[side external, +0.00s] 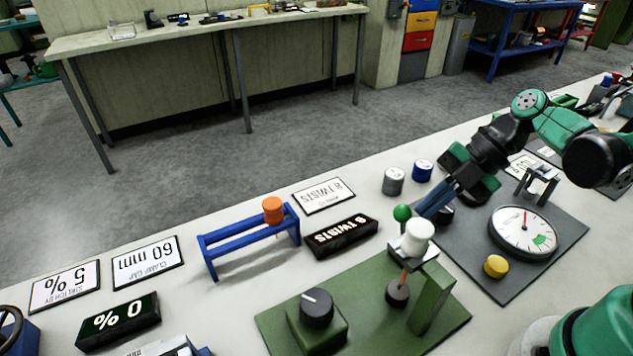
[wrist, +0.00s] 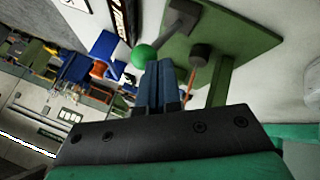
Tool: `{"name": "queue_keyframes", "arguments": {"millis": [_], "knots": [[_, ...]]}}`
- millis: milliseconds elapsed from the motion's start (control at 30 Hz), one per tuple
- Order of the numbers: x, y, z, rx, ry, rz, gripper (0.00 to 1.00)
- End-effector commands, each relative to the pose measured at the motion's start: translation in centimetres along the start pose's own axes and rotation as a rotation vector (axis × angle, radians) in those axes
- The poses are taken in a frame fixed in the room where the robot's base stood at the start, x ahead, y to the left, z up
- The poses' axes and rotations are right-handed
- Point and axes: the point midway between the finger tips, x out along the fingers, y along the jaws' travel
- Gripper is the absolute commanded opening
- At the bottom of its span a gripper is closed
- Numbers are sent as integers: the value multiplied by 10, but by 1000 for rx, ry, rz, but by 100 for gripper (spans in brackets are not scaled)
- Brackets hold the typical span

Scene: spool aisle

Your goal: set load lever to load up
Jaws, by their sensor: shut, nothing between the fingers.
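A green ball knob (side external: 402,213), seemingly the load lever's end, shows beside the white spool (side external: 419,236) above the green base plate (side external: 285,318). The lever's arm is mostly hidden in the side view. In the wrist view the green knob (wrist: 143,55) lies just up and left of my fingertips, with a dark grey piece (wrist: 182,18) beyond it. My gripper (side external: 430,212) has its blue fingers shut and empty, pointing down toward the knob and spool. The shut fingers also show in the wrist view (wrist: 162,70). I cannot tell whether they touch the knob.
The green plate carries a black dial (side external: 317,308) and a green post (side external: 431,297). A grey plate with a round gauge (side external: 524,232) and yellow button (side external: 496,266) lies to the right. A blue rack (side external: 225,250) holds an orange spool (side external: 273,210). Signs lie at left.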

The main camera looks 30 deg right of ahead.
Motion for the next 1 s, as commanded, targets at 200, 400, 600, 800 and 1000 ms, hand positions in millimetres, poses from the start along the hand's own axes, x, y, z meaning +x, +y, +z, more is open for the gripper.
{"name": "queue_keyframes", "arguments": {"millis": [200,400,600,800,1000], "knots": [[3,10,6,0,1,-1,0],[5,16,10,0,1,-1,0],[6,18,11,0,0,-1,0],[6,18,12,0,0,0,0],[6,18,12,0,-1,0,0]]}}
